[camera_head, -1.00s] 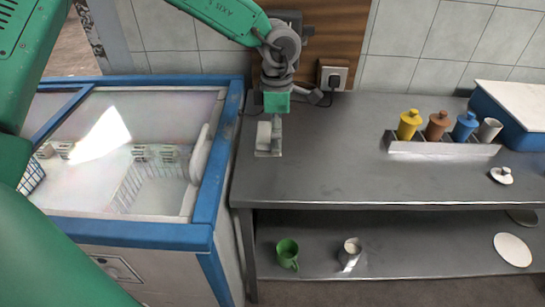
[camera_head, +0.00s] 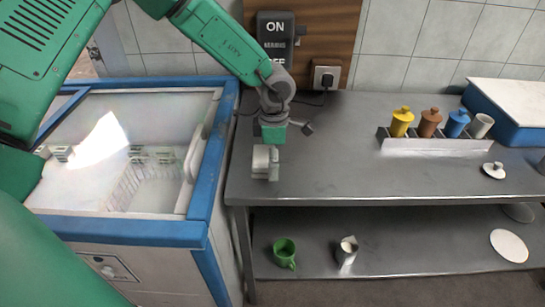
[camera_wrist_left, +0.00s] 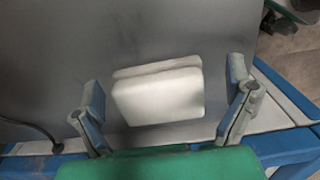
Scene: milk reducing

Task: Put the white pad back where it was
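The white pad (camera_wrist_left: 160,97) is a pale, rounded rectangular piece on the grey counter in the left wrist view. It lies between the two spread fingers of my left gripper (camera_wrist_left: 165,105), with a gap on each side. In the head view my left gripper (camera_head: 265,163) points down over the counter's left end, near its front edge. There, pale pad and grey fingers are hard to tell apart. My right gripper is not in view.
A blue-rimmed chest freezer (camera_head: 205,160) stands directly left of the counter (camera_head: 330,160). Cups stand in a rack (camera_head: 440,146), with a small white lid (camera_head: 494,170) in front. A green mug (camera_head: 285,254) and a jug (camera_head: 346,252) stand on the lower shelf. The mid-counter is clear.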

